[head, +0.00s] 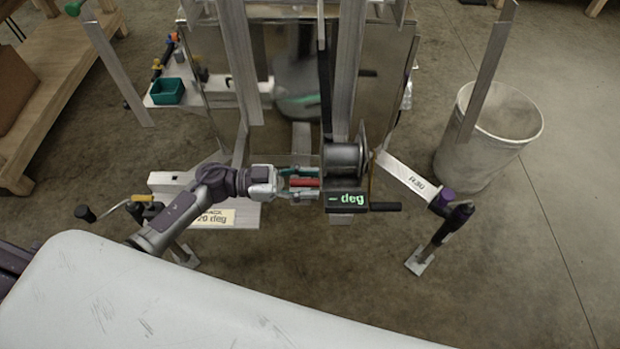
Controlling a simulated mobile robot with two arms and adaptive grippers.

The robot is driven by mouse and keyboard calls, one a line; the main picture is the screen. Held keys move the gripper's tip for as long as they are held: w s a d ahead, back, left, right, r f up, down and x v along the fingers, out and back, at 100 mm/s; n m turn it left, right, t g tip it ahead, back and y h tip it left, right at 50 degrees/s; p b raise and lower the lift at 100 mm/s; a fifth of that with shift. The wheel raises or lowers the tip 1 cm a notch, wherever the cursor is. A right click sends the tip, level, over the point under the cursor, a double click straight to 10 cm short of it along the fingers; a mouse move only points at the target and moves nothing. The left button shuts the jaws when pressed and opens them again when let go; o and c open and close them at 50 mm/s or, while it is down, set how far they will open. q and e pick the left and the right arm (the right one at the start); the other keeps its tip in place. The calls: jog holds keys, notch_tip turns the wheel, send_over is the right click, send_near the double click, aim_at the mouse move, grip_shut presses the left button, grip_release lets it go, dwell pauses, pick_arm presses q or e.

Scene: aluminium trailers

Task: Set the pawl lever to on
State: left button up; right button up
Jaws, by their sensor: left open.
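The winch (343,158), a grey drum, sits on the trailer frame in the middle of the head view. A short red bar, which looks like the pawl lever (306,182), sticks out to the left of the winch. My left gripper (304,183) comes in from the left and is open, with its teal-tipped fingers on either side of the red bar. I cannot tell whether the fingers touch it. No on or off marking is readable. My right gripper is not in view.
A dark box with a green "- deg" readout (347,198) is just below the winch, with a black handle (385,207) to its right. Legs with foot plates (420,262) stand at both sides. A white bin (490,135) stands right; a green tray (167,91) is upper left.

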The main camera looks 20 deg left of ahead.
pick_arm(q)
jog(key=shift+w+d, duration=0.1)
jog(key=shift+d, duration=0.15)
jog(key=c, duration=0.7)
jog(key=shift+f, duration=0.1)
grip_shut()
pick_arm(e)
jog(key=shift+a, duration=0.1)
